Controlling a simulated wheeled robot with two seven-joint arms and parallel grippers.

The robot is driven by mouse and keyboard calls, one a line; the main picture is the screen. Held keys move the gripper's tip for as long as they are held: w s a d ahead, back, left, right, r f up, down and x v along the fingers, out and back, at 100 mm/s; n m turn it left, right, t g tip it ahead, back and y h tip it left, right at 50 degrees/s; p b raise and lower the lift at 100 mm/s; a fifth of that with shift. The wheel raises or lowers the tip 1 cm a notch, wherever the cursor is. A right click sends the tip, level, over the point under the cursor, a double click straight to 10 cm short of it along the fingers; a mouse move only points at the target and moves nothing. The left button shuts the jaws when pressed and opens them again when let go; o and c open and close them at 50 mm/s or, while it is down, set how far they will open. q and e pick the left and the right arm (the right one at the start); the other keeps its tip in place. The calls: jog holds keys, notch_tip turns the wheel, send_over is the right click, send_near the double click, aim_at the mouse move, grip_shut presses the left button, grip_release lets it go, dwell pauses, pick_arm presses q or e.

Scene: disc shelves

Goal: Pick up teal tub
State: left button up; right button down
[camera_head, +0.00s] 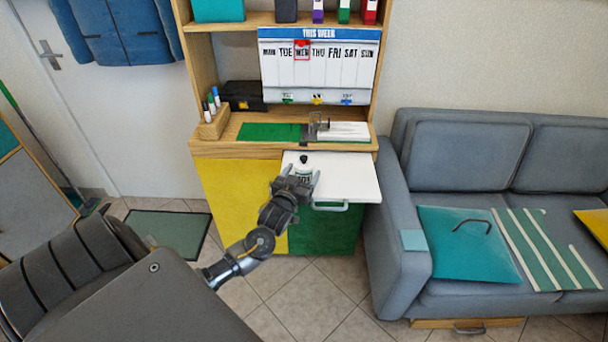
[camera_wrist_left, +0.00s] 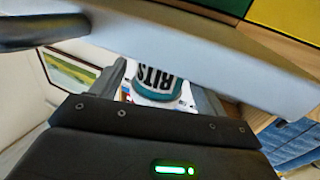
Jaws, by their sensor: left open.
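The teal tub (camera_head: 303,172), with a white label and a dark knob on top, stands on the white pull-out board (camera_head: 345,178) of the cabinet. In the left wrist view the tub (camera_wrist_left: 157,82) shows teal and white with the dark letters "BITS". My left gripper (camera_head: 297,180) is open at the board's front left, with its fingers on either side of the tub. In the wrist view the tub lies between the fingers of my left gripper (camera_wrist_left: 158,88); I cannot tell whether they touch it. Its lower part is hidden by the gripper. My right gripper is not in view.
Behind the board are a pen holder (camera_head: 213,122), a black box (camera_head: 243,95) and a green mat (camera_head: 268,132). A grey sofa (camera_head: 470,160) stands right of the cabinet. The board's right half is clear.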

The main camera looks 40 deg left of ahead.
pick_arm(q)
jog(key=shift+x, duration=0.95)
jog(key=shift+c, duration=0.2)
jog(key=c, duration=1.2)
jog(key=shift+c, duration=0.4)
jog(key=shift+r, duration=0.1)
